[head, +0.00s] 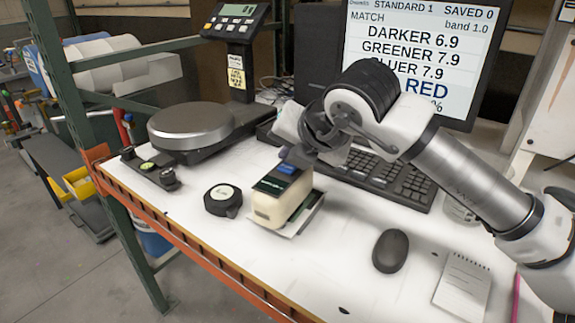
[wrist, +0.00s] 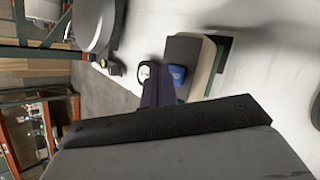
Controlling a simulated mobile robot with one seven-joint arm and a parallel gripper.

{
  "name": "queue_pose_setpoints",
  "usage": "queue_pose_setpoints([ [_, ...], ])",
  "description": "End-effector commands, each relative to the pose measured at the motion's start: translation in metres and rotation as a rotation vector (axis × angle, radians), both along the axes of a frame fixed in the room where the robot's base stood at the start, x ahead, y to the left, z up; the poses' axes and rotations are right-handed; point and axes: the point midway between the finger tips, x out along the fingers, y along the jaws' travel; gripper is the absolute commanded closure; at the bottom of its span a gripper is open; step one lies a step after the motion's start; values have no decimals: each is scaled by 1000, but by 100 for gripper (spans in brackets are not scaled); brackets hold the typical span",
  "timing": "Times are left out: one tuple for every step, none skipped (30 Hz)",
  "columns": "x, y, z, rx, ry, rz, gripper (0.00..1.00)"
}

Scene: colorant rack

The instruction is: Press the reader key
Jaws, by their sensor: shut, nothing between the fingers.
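The reader (head: 270,208) is a cream block with a dark green top, standing on a pale card on the bench. Its blue key (head: 288,168) is on the top, at the end near my gripper. My gripper (head: 298,157) is shut and empty, its fingertips right at the key. In the wrist view the dark fingers (wrist: 158,88) end beside the blue key (wrist: 177,73) on the reader (wrist: 203,68). I cannot tell whether the fingertips touch the key. The monitor (head: 415,50) reads STANDARD 1, SAVED 0, MATCH, DARKER 6.9 and GREENER 7.9; my arm covers part of it.
A black tape measure (head: 223,200) lies left of the reader. A round scale (head: 192,126) with a raised display stands behind it. A keyboard (head: 385,180) lies behind and right. A mouse (head: 390,251) and a notepad (head: 464,285) are at front right. An orange beam (head: 185,240) edges the bench.

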Motion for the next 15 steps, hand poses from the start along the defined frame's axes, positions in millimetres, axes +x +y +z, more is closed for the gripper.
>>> queue_pose_setpoints([
  [0,0,3,-1,0,1,100],
  [0,0,4,-1,0,1,100],
  [0,0,5,-1,1,1,100],
  [0,0,5,0,1,1,100],
  [0,0,5,0,1,1,100],
  [0,0,5,0,2,1,100],
  [0,0,5,0,1,1,100],
  [0,0,5,0,1,1,100],
  [0,0,5,0,1,1,100],
  [0,0,5,0,1,1,100],
  [0,0,5,0,1,1,100],
  [0,0,5,0,1,1,100],
  [0,0,6,0,1,1,100],
  [0,0,7,0,1,1,100],
  [0,0,9,0,1,1,100],
])
